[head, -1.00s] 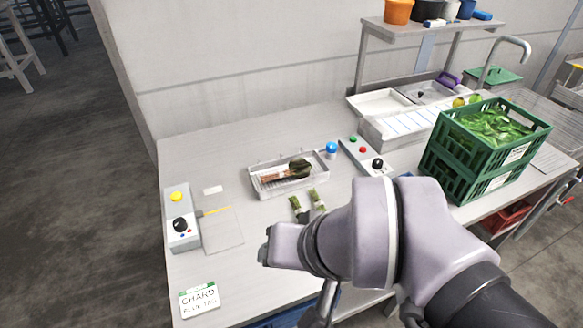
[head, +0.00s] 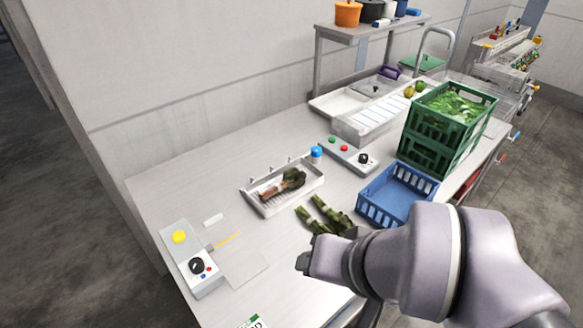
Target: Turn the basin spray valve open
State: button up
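A shallow white basin (head: 283,205) with a small bunch of dark-leafed greens (head: 286,183) in it sits mid-bench. A round blue knob (head: 316,152) stands at its back right corner; it may be the spray valve, but no label shows. Small pegs line the basin's back edge, and no spray is visible. My gripper (head: 304,262) is in front of the basin, apart from it and from the knob. It is seen from behind, so its finger opening is hidden.
Green stalk bundles (head: 325,215) lie between my gripper and the basin. Control boxes with black knobs stand at left (head: 191,258) and behind right (head: 347,152). A blue crate (head: 398,194) and stacked green crates (head: 446,128) stand at right. The left back of the bench is clear.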

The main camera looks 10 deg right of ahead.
aim_at(316, 151)
jog(key=i+l+u, duration=0.2)
jog(key=l+u, duration=0.25)
jog(key=l, duration=0.25)
jog(key=i+l+u, duration=0.15)
jog(key=l+u, duration=0.3)
jog(key=l, duration=0.3)
jog(key=l+u, duration=0.4)
jog(key=l, duration=0.4)
jog(key=k+l+u, duration=0.15)
jog(key=l+u, duration=0.3)
jog(key=l, duration=0.3)
